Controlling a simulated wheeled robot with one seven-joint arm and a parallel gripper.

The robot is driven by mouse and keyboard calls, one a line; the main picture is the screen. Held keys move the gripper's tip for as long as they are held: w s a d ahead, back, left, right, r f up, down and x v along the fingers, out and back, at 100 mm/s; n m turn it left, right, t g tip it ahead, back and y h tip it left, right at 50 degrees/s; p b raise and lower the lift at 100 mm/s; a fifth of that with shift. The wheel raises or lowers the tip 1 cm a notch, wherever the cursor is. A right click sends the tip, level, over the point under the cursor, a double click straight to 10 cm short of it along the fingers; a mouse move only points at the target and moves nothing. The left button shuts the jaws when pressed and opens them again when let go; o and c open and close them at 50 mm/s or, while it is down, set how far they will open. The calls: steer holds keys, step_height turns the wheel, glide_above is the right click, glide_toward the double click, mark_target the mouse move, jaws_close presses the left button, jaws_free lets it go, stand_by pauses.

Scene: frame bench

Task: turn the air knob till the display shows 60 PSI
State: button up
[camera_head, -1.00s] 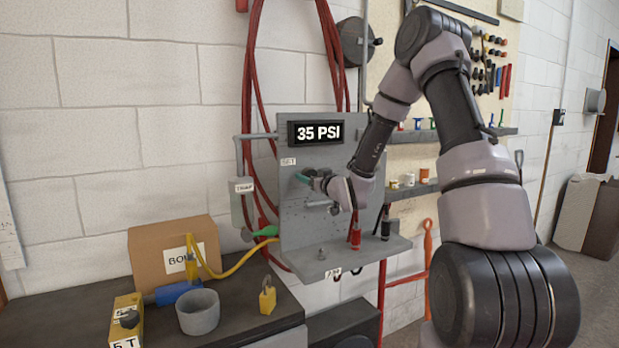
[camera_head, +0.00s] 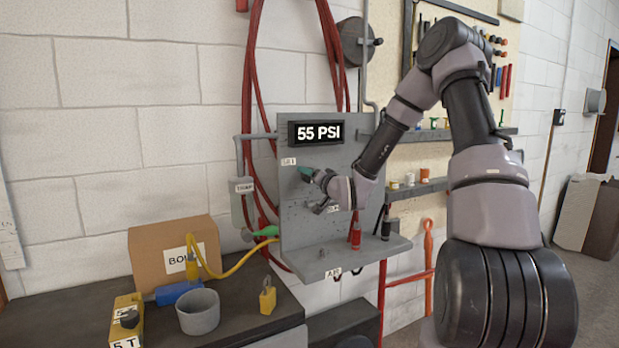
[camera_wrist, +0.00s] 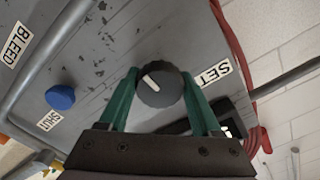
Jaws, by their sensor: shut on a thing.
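The display (camera_head: 317,133) at the top of the grey panel reads 55 PSI. My gripper (camera_head: 307,172) is at the panel's upper left, below the display. In the wrist view, its green fingers (camera_wrist: 160,78) are shut on a dark round knob (camera_wrist: 158,90) with a white pointer line. A SET label (camera_wrist: 212,74) is beside the knob. In the head view the gripper hides the knob.
In the wrist view, a blue knob (camera_wrist: 61,97) with a SHUT label and a BLEED label (camera_wrist: 16,45) are to the left. A small shelf (camera_head: 370,252) juts out below my gripper. A grey cup (camera_head: 198,312) and a cardboard box (camera_head: 150,250) stand on the bench.

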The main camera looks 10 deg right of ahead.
steer(key=shift+f+m, duration=0.1)
steer(key=shift+m, duration=0.2)
stand_by(0.4)
steer(key=o, duration=1.4)
steer(key=shift+c, duration=0.2)
steer(key=v, duration=1)
steer(key=shift+s, duration=0.4)
steer(key=shift+d, duration=0.1)
